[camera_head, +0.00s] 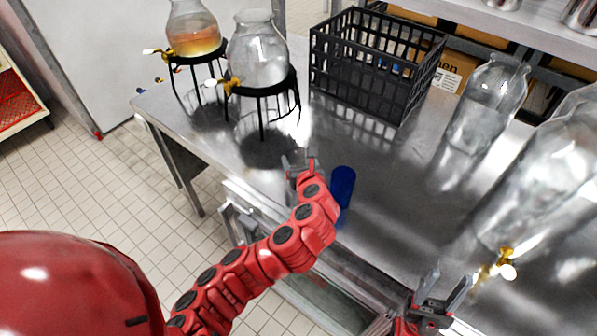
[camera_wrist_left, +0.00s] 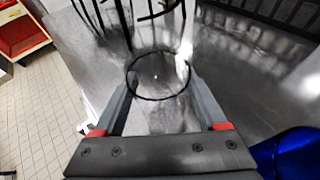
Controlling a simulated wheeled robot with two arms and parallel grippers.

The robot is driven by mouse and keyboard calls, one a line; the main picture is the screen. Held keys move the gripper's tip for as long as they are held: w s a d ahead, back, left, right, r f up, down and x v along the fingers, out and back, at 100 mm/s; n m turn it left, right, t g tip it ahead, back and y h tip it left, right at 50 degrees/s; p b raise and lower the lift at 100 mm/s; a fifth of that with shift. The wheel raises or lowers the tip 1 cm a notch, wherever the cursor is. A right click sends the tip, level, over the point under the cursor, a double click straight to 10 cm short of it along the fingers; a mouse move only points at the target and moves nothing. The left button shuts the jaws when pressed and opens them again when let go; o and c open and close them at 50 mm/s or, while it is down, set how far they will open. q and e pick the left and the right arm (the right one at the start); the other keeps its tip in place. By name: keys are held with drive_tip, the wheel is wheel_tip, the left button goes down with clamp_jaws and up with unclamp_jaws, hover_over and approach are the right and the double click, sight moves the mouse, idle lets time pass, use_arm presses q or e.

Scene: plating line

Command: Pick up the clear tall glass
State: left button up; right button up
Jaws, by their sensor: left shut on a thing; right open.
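The clear tall glass (camera_wrist_left: 158,84) is see-through, with a thin dark round rim, and shows between my left fingers in the left wrist view. My left gripper (camera_head: 300,165) is shut on it, with one finger on each side. In the head view the glass is hard to make out at the gripper, near the table's front edge. Whether its base touches the table is unclear. My right gripper (camera_head: 442,298) is open and empty at the lower right, over the table's front edge.
A blue cylindrical object (camera_head: 343,184) stands just right of my left gripper. Glass dispensers (camera_head: 258,55) on black wire stands (camera_head: 262,90) and a black crate (camera_head: 372,65) are behind. Large clear jars (camera_head: 487,105) stand at right. The steel table (camera_head: 400,195) is bare in the middle.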

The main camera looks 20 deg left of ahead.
use_arm(q)
drive_tip(key=shift+c, duration=0.7)
drive_tip(key=shift+r, duration=0.1)
